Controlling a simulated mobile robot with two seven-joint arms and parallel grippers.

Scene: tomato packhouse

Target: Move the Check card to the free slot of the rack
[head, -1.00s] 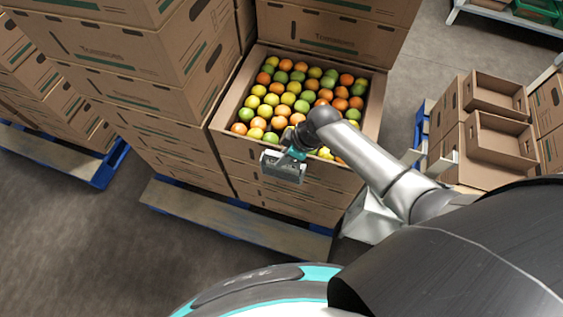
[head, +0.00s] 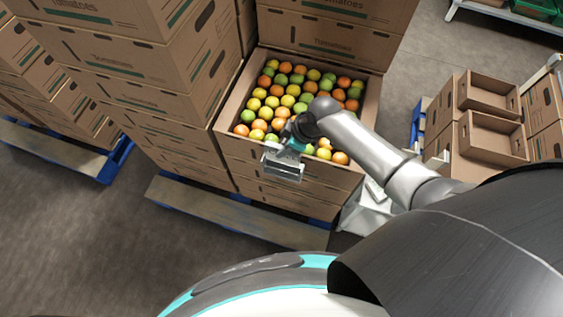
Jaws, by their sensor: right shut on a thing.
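My right gripper (head: 283,168) is out at the end of my right arm, over the near edge of the open tomato carton. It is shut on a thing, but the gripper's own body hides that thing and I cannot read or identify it. I cannot make out the Check card anywhere in the head view. The rack and its free slot do not show either. My left gripper is not in view.
Empty trays (head: 490,97) are stacked at the right. Grey floor (head: 80,250) is clear at the lower left.

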